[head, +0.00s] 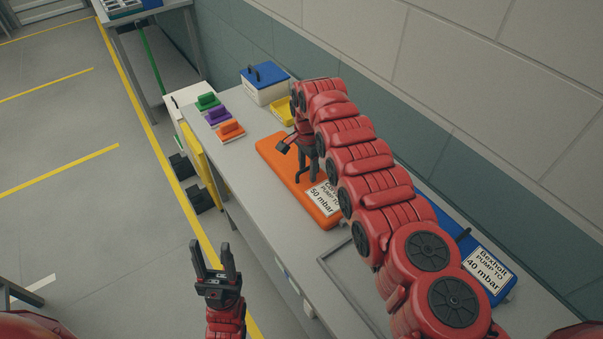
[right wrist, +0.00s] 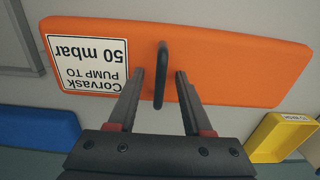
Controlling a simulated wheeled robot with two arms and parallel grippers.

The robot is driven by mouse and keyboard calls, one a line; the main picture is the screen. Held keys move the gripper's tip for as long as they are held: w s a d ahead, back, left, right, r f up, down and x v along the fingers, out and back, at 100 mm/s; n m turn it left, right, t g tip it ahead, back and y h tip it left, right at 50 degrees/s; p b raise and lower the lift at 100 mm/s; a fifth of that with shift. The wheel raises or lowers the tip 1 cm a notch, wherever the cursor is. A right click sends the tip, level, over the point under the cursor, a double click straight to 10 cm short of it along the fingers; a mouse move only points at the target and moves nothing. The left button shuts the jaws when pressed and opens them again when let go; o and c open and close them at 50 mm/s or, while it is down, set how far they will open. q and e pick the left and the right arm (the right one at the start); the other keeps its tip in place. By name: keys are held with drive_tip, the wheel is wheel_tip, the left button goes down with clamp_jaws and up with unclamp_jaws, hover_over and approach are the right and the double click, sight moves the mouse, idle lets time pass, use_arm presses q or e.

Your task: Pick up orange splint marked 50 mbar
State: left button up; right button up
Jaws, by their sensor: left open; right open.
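The orange splint (head: 276,152) lies flat on the grey bench, with a white label reading "Corvask PUMP TO 50 mbar" at its near end. It fills the upper middle of the right wrist view (right wrist: 230,55), where a dark upright handle (right wrist: 161,75) stands on it. My right gripper (head: 303,170) is over the splint; in the right wrist view its open fingers (right wrist: 160,80) lie on either side of the handle, with gaps showing. My right arm hides part of the splint in the head view. My left gripper (head: 213,252) is open and empty over the floor, left of the bench.
A blue splint (head: 468,243) labelled "Bexholt PUMP TO 40 mbar" lies at the right. Green (head: 208,102), purple (head: 216,115) and orange (head: 230,131) small blocks, a blue-lidded box (head: 265,83) and a yellow bin (head: 283,111) stand at the far end. The wall runs behind the bench (head: 262,203).

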clamp_jaws()
idle(1.3)
